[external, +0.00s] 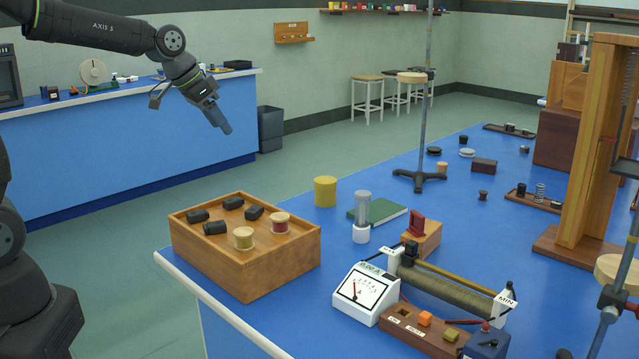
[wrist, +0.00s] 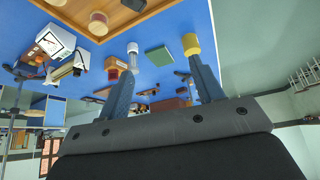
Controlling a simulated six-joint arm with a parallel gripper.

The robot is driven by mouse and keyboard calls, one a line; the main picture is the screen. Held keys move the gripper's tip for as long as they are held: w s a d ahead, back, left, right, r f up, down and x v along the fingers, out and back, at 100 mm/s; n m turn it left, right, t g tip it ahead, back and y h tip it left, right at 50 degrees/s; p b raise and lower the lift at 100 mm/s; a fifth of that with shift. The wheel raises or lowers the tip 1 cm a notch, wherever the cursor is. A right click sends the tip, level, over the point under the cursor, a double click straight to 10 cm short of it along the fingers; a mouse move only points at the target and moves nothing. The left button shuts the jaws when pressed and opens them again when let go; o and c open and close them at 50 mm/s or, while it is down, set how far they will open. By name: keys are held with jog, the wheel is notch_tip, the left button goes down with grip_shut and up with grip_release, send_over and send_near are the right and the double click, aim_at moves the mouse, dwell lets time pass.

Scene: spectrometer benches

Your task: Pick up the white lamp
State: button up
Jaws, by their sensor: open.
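The white lamp (external: 361,217) stands upright on the blue bench, with a white base and a clear grey cylinder on top. It shows upside down in the wrist view (wrist: 132,48), just beyond the tip of the left finger. My gripper (external: 219,118) is high in the air at the left, well above and away from the lamp. In the wrist view my gripper (wrist: 160,68) is open, with nothing between its fingers.
A green book (external: 380,212) lies right beside the lamp, and a yellow cup (external: 325,191) stands behind it. A wooden tray (external: 270,271) with black cylinders and spools is to the left. A white meter (external: 366,292) and a rheostat (external: 455,291) sit in front.

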jog(key=w+d+f+m, duration=0.2)
jog(key=d+f, duration=0.1)
jog(key=d, duration=0.9)
jog(key=m+g+h, duration=0.1)
jog(key=m+g, duration=0.1)
send_near(363, 205)
jog(key=shift+w+a+x, duration=0.1)
jog(key=shift+w+x, duration=0.2)
jog(key=shift+x, duration=1.55)
jog(key=shift+w+a+x, duration=0.1)
jog(key=shift+w+x, duration=0.25)
jog(key=shift+x, duration=1.45)
jog(key=shift+w+x, duration=0.3)
jog(key=shift+x, duration=1.55)
grip_shut()
